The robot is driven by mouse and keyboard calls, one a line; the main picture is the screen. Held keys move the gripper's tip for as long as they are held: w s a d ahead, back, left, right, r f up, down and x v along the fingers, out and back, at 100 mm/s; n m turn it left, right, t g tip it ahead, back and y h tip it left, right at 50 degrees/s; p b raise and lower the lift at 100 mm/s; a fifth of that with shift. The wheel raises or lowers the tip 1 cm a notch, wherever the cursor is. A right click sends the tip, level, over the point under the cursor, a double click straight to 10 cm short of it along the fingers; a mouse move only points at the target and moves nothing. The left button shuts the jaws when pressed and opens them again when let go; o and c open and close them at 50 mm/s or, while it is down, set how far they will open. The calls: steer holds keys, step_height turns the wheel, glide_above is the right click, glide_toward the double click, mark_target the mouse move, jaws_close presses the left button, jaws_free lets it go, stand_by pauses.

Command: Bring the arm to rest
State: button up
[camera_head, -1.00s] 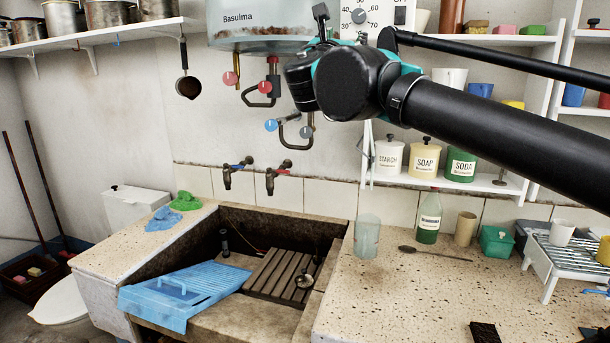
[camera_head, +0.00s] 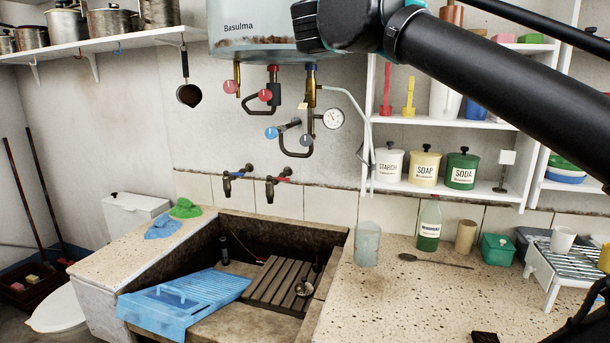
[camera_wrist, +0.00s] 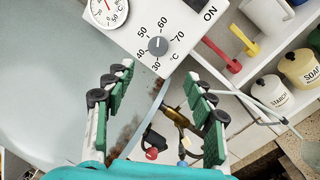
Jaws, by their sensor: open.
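My gripper (camera_wrist: 160,115) shows in the wrist view with its two green-padded fingers spread apart and nothing between them. Beyond the fingers are the boiler's white control panel (camera_wrist: 150,28) with its dial, and the grey boiler tank (camera_wrist: 50,60). In the head view my arm reaches in from the right across the upper part, in front of the shelves and the boiler (camera_head: 255,28). The gripper's fingers are not visible there. A black object at the far lower right corner is partly cut off.
Shelves (camera_head: 450,195) hold canisters. Boiler pipes and a gauge (camera_head: 333,118) hang close below the arm.

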steer(key=r+m, duration=0.1)
steer(key=m, duration=0.2)
steer(key=r+m+g, duration=0.1)
steer(key=m, duration=0.2)
steer(key=d+r+m+y, duration=0.1)
steer(key=m, duration=0.2)
steer(key=shift+w+r+m+g, duration=0.1)
steer(key=shift+w+m+g, duration=0.2)
steer(key=shift+w+m, duration=0.1)
